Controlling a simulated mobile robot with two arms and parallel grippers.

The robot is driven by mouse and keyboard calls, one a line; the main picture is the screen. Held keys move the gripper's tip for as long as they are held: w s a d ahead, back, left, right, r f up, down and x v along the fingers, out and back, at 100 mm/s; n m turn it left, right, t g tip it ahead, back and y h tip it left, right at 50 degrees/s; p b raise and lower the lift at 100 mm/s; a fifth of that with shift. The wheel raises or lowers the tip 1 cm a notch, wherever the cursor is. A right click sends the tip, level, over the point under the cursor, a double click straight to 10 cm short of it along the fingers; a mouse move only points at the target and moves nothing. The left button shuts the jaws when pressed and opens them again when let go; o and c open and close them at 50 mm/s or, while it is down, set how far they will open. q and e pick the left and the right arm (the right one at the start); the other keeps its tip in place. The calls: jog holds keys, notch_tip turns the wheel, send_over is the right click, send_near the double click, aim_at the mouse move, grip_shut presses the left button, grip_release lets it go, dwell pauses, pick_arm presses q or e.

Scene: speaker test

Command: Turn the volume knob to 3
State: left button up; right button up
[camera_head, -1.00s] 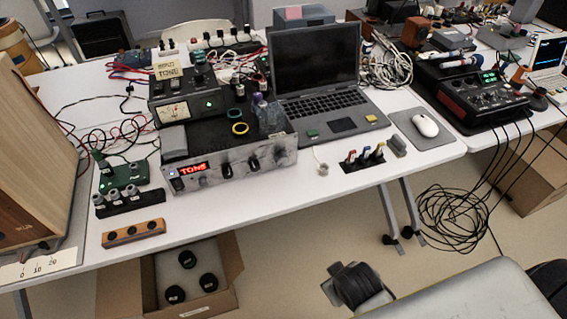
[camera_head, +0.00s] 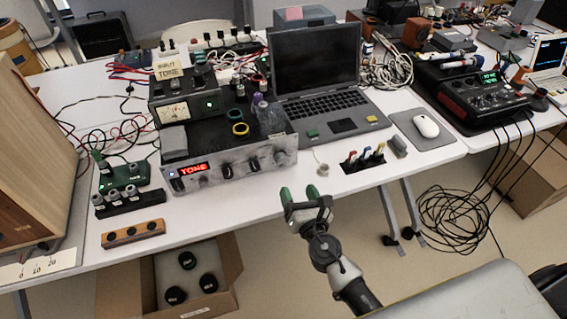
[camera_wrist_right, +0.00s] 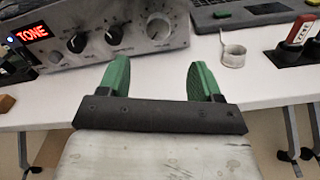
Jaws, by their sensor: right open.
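A silver amplifier (camera_head: 215,160) with a red display reading "TONE" sits on the white table. Its front has two dark knobs (camera_head: 254,164) and a pale round dial (camera_head: 280,158) at the right end. In the right wrist view, the dark knobs (camera_wrist_right: 114,34) and the pale dial with a printed scale (camera_wrist_right: 158,27) show near the top. Which one is the volume knob, and its setting, I cannot read. My right gripper (camera_head: 299,193), with green fingers, is open and empty at the table's front edge, apart from the panel. It also shows in the right wrist view (camera_wrist_right: 160,75). My left gripper is not in view.
An open laptop (camera_head: 320,80) stands behind and right of the amplifier. A small metal ring (camera_head: 322,169) and a black holder with coloured items (camera_head: 363,160) lie near the front edge.

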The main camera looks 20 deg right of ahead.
aim_at(283, 163)
jog(key=w, duration=1)
jog(key=shift+w+a, duration=0.3)
jog(key=shift+w, duration=0.1)
jog(key=c, duration=0.9)
